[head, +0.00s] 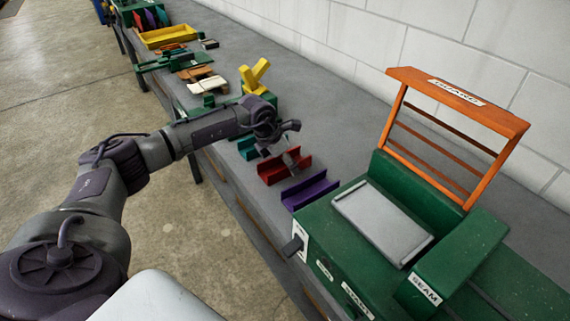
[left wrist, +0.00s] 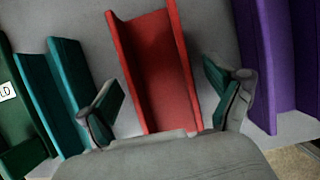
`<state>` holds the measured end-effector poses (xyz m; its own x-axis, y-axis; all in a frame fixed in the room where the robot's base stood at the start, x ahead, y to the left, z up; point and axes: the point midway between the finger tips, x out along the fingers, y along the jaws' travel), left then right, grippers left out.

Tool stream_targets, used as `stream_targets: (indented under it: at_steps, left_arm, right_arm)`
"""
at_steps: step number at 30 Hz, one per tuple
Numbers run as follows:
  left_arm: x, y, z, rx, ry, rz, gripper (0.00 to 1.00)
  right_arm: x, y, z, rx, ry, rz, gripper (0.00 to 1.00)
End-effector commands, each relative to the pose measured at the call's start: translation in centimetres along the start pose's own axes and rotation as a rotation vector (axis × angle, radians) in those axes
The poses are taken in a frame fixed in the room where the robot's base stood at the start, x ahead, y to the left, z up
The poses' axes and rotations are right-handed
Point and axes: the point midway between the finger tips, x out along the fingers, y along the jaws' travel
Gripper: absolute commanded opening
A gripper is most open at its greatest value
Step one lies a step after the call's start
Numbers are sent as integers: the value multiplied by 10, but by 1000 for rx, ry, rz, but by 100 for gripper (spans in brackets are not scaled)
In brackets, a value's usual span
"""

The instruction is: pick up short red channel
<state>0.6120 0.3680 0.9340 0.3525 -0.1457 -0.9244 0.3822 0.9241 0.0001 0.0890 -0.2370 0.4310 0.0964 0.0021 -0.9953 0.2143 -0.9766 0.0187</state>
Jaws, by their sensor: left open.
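The short red channel (head: 272,172) lies on the grey bench between a teal channel and a purple channel. It is a U-shaped piece with raised side walls. In the left wrist view the red channel (left wrist: 155,70) runs away from my left gripper (left wrist: 168,105), its near end between the two spread fingers. My left gripper (head: 286,142) is open and empty, over the red channel in the head view. I cannot tell whether the fingers touch it. My right gripper is not in view.
The teal channel (head: 247,147) and purple channel (head: 309,191) lie close on either side. A green machine with an orange guard frame (head: 455,139) stands to the right. A yellow V-shaped block (head: 254,76) and a yellow tray (head: 168,36) are farther back.

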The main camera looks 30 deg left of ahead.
Motion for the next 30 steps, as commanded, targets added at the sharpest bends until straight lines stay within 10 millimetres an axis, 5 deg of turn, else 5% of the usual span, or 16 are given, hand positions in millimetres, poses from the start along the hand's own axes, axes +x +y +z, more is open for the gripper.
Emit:
stream_targets:
  at_steps: [4, 16, 30]
  left_arm:
    - [0, 0, 0, 0, 0, 0, 92]
    - [0, 0, 0, 0, -1, 0, 25]
    - [-13, 0, 6, 1, -4, 0, 25]
  right_arm:
    - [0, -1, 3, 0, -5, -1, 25]
    - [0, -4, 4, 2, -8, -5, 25]
    - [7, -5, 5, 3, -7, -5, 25]
